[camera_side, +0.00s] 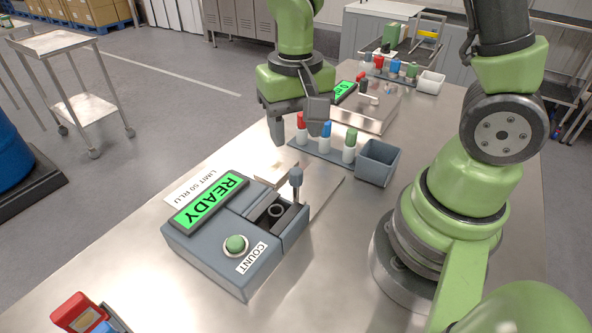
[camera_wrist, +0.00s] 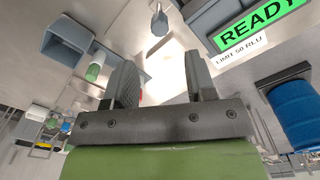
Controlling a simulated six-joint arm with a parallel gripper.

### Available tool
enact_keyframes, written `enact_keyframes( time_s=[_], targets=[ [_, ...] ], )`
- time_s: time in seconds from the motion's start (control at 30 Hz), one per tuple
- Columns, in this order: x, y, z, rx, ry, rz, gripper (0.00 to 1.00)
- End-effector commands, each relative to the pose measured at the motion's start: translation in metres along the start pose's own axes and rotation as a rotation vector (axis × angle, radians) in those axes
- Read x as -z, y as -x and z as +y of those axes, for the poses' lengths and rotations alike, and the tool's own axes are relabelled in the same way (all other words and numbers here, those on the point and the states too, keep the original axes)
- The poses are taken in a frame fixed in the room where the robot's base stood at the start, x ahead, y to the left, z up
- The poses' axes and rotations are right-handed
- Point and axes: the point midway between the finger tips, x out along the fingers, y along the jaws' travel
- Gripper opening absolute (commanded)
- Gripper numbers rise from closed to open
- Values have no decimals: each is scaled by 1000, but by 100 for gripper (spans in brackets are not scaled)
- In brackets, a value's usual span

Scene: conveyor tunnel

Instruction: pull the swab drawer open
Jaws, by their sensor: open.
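A grey counter unit (camera_side: 215,245) with a green READY display (camera_side: 208,201) stands on the steel bench. The swab drawer (camera_side: 291,223) is at its right side, with a dark recess and a pale ring inside. I cannot tell how far out the drawer is. A grey-blue upright handle (camera_side: 296,183) stands at the drawer's far end; it also shows in the wrist view (camera_wrist: 159,22). My gripper (camera_side: 298,128) is open and empty, above and beyond the handle, apart from it.
A green COUNT button (camera_side: 236,244) is on the unit's top. The bench left of my gripper is clear.

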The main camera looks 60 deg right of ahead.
Motion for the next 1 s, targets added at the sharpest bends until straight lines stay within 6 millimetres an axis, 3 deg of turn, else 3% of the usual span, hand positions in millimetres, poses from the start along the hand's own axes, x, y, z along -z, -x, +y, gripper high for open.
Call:
enact_keyframes(
  time_s=[0.5,0.97,1.0],
  targets=[
    [-1,-80,0,0,1,-4,51],
    [-1,-92,0,3,1,-1,51],
    [-1,-92,0,3,1,-1,44]
  ],
)
